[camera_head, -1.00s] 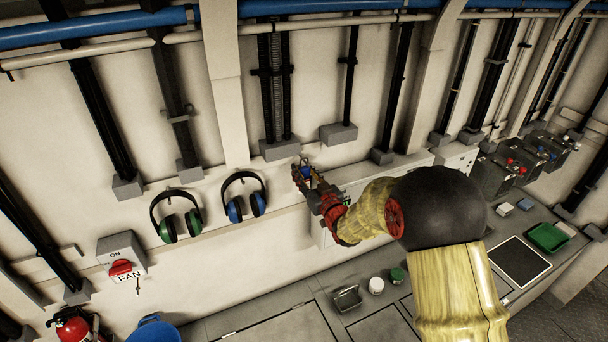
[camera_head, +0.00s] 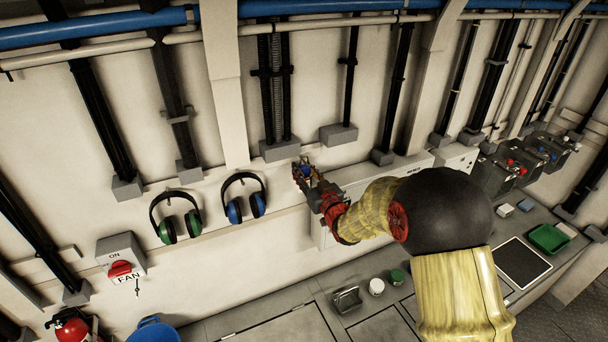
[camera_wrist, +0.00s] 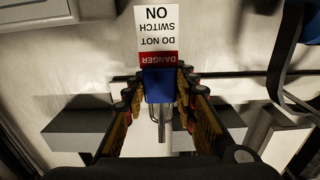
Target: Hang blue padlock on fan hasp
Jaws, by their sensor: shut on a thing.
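The blue padlock (camera_wrist: 159,86) is between my gripper's fingers in the wrist view, with its metal shackle pointing down in that picture. A white and red tag (camera_wrist: 158,35) reading "DANGER DO NOT SWITCH ON" shows upside down beyond it. In the head view my gripper (camera_head: 304,172) is shut on the padlock (camera_head: 306,171), small there, in front of the wall right of the ear defenders. The fan switch box (camera_head: 121,256) is on the wall at lower left, with a red knob and a FAN label. A small hasp-like part (camera_head: 137,286) hangs below it; its details are too small to tell.
Green (camera_head: 175,228) and blue (camera_head: 245,206) ear defenders hang on the wall between my gripper and the fan box. A red extinguisher (camera_head: 70,326) and a blue bucket (camera_head: 153,331) stand below.

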